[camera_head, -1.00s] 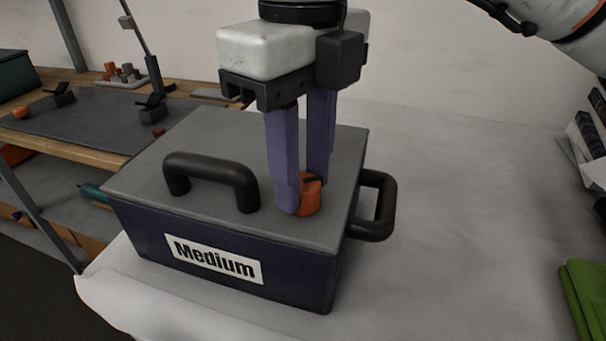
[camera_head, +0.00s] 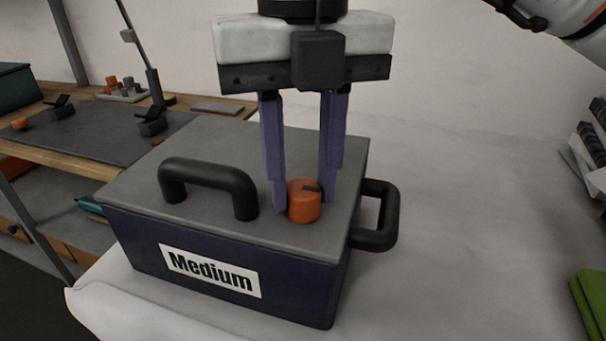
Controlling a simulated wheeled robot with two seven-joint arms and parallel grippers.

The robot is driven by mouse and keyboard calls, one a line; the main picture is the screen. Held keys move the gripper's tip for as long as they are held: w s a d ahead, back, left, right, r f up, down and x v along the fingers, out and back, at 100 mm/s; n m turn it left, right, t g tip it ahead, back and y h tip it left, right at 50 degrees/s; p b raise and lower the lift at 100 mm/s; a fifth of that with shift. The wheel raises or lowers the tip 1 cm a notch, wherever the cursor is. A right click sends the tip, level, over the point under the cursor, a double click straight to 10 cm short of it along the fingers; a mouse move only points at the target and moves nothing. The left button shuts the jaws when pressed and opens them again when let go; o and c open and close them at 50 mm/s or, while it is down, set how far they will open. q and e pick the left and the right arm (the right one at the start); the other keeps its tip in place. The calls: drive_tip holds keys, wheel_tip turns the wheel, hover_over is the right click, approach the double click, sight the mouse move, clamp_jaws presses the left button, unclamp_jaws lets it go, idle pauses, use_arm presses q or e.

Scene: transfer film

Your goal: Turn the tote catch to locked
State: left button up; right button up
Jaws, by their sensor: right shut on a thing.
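The tote (camera_head: 135,235) is a dark blue box with a grey lid (camera_head: 270,155) and a "Medium" label, standing on a pale covered table. The catch is an orange round knob (camera_head: 304,206) with a dark mark on its top, near the lid's right front. My right gripper (camera_head: 302,205) comes down from above, its two purple fingers on the left and right sides of the knob, shut on it. The dark mark points to the right. My left gripper is not in view.
A black handle (camera_head: 208,180) arches over the lid left of the knob, and another handle (camera_head: 378,225) sticks out from the tote's right side. A workbench (camera_head: 75,155) with small parts stands at the left. A green thing (camera_head: 592,300) lies at the right edge.

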sight(302, 189)
idle(0.4)
drive_tip(key=o, duration=0.9)
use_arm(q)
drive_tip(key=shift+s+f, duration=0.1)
use_arm(e)
drive_tip(key=shift+o, duration=0.7)
use_arm(q)
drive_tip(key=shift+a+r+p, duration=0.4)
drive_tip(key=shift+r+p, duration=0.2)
drive_tip(key=shift+p, duration=0.4)
use_arm(e)
wheel_tip(302, 189, up, 10)
drive_tip(key=shift+r, duration=0.2)
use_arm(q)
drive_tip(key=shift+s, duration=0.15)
use_arm(e)
drive_tip(key=shift+s+f, duration=0.1)
